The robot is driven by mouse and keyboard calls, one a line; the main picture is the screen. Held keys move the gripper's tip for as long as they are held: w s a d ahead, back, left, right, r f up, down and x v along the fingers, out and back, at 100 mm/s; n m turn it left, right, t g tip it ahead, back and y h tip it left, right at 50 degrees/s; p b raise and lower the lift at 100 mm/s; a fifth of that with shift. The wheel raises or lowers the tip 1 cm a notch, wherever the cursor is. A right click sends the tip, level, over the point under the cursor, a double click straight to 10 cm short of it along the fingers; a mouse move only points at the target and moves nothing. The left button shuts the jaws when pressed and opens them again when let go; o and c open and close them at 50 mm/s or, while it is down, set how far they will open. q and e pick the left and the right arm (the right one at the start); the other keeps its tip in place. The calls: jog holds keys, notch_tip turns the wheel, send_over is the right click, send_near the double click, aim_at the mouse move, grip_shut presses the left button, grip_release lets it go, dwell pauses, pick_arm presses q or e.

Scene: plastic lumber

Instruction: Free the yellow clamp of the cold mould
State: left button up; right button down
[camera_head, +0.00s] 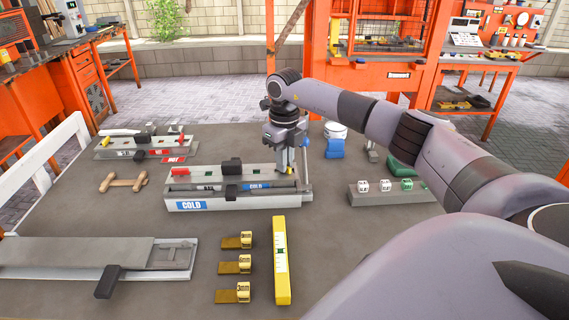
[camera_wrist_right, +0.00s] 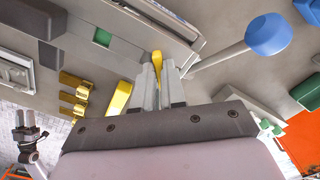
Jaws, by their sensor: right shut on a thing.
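The cold mould (camera_head: 240,204) is a long light-grey block with a blue COLD label, in the middle of the table. A red clamp (camera_head: 171,171) is at its left end and a black clamp (camera_head: 231,166) at its middle. My right gripper (camera_head: 291,168) points down at the mould's right end. In the right wrist view its fingers (camera_wrist_right: 159,88) are shut on the yellow clamp (camera_wrist_right: 157,62). What seems to be my left gripper (camera_wrist_right: 27,117) shows small in the right wrist view, fingers apart and empty.
The hot mould (camera_head: 146,153) lies behind left. A yellow level (camera_head: 281,260), several brass-coloured pieces (camera_head: 237,264) and a grey tray (camera_head: 80,258) lie in front. A marked block (camera_head: 400,196) stands right.

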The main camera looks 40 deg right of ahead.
jog(key=shift+n, duration=0.8)
jog(key=n, duration=0.3)
jog(key=shift+n, duration=0.9)
jog(key=n, duration=0.4)
jog(key=c, duration=1)
grip_release()
jog(key=shift+c, duration=0.2)
